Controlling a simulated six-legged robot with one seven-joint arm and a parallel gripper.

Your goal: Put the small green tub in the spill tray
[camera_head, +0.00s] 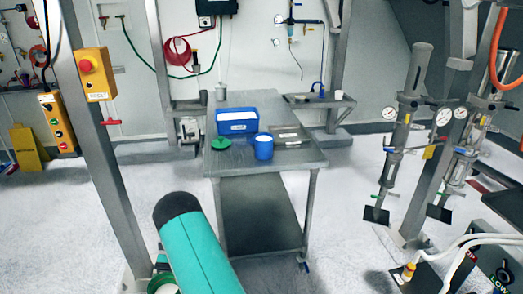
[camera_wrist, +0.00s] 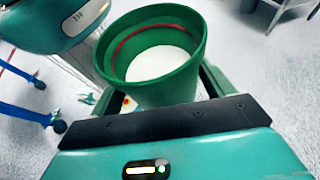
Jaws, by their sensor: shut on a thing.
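My gripper (camera_wrist: 160,108) is shut on the small green tub (camera_wrist: 178,92) in the wrist view. The tub is open at the top, has a red line inside, and holds white powder. In the head view the tub's green rim (camera_head: 161,285) shows at the bottom edge, beside my teal arm; most of it is cut off. A shallow grey tray (camera_head: 291,138) lies on the right of the metal table, with light items in or on it. It looks like the spill tray, but I cannot be sure. My gripper is well in front of the table.
A steel post (camera_head: 110,165) stands at left. Floor at the table's right is clear.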

